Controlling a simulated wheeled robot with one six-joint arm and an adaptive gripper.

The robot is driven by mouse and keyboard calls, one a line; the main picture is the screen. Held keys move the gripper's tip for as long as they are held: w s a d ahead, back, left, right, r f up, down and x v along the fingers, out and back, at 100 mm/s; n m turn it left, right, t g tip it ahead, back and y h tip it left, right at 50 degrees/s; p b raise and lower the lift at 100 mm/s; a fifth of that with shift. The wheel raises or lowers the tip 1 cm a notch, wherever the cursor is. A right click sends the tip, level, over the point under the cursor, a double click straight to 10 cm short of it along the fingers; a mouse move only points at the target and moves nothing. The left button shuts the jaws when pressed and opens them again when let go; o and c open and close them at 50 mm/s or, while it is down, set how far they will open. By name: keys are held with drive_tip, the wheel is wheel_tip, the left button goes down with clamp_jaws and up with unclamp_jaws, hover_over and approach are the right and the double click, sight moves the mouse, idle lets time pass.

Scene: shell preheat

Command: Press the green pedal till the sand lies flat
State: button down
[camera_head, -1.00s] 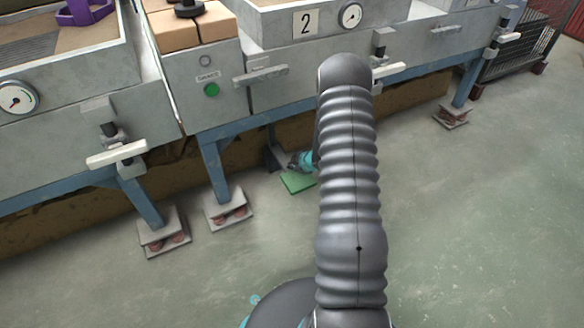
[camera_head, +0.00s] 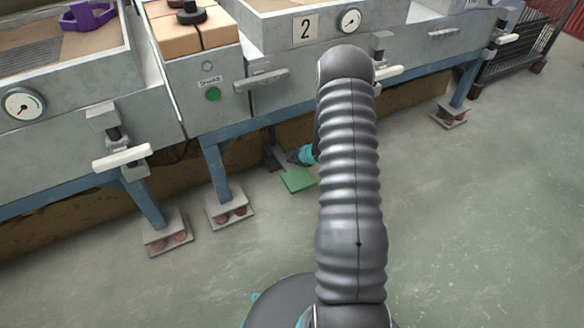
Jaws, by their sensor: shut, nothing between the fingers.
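The green pedal (camera_head: 298,180) is a flat plate low at the floor, beneath the bench with the number 2 plate. Part of my wrist, a teal cap with a dark end, shows just above and behind the pedal. A small gap appears between them, but I cannot tell about contact. My gripper's fingers are hidden behind my grey ribbed arm. Pale brown sand (camera_head: 283,4) shows only as a strip in the number 2 box at the top edge; its surface cannot be judged.
A panel with a green button (camera_head: 213,94) stands left of the number 2 box (camera_head: 335,40). White handles (camera_head: 122,158) jut from the bench fronts. Blue legs (camera_head: 221,170) stand on floor pads left of the pedal. A purple piece (camera_head: 90,17) lies in the left box.

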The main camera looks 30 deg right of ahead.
drive_tip(key=shift+w+r+p, duration=0.1)
drive_tip(key=shift+r+p, duration=0.8)
drive_tip(key=shift+r, duration=0.55)
idle(0.8)
